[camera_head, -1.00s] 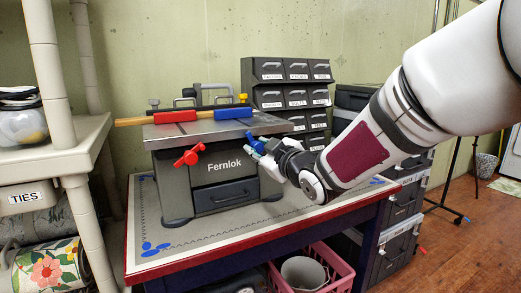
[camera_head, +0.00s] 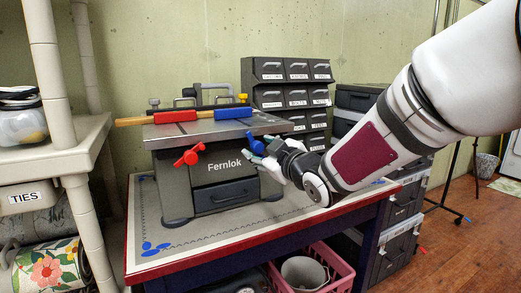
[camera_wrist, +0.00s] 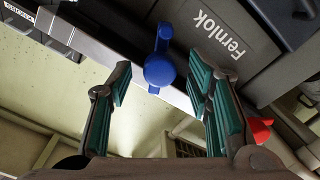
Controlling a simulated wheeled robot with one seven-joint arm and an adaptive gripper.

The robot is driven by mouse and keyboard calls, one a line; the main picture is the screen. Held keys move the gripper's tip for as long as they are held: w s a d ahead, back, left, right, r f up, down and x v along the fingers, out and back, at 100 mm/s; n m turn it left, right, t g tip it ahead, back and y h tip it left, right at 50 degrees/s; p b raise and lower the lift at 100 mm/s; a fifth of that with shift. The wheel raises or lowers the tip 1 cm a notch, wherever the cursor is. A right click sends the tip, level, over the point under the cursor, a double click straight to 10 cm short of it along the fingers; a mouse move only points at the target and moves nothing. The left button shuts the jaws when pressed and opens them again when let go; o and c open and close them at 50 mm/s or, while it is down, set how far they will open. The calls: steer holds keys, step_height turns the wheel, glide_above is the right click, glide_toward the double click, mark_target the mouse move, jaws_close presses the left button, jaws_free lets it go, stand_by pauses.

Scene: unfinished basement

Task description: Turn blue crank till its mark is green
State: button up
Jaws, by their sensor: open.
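The blue crank (camera_head: 254,142) sits on the right part of the front of the grey Fernlok bench machine (camera_head: 222,168). In the wrist view the blue crank (camera_wrist: 159,70) shows a round hub with a short arm pointing up in the picture. My gripper (camera_head: 264,150) is open just in front of the crank. In the wrist view its teal-padded fingers (camera_wrist: 159,84) stand apart, one on each side of the crank, with visible gaps. I cannot make out a colour mark for the crank.
A red crank (camera_head: 189,155) is on the machine's left front; red and blue blocks (camera_head: 174,116) lie on top. The machine stands on a red-edged table (camera_head: 285,225). Dark drawers (camera_head: 292,75) stand behind, a pale shelf (camera_head: 55,155) at left. The table front is clear.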

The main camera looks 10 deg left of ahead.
steer(key=f+v, duration=0.1)
steer(key=v, duration=1)
steer(key=shift+r, duration=0.35)
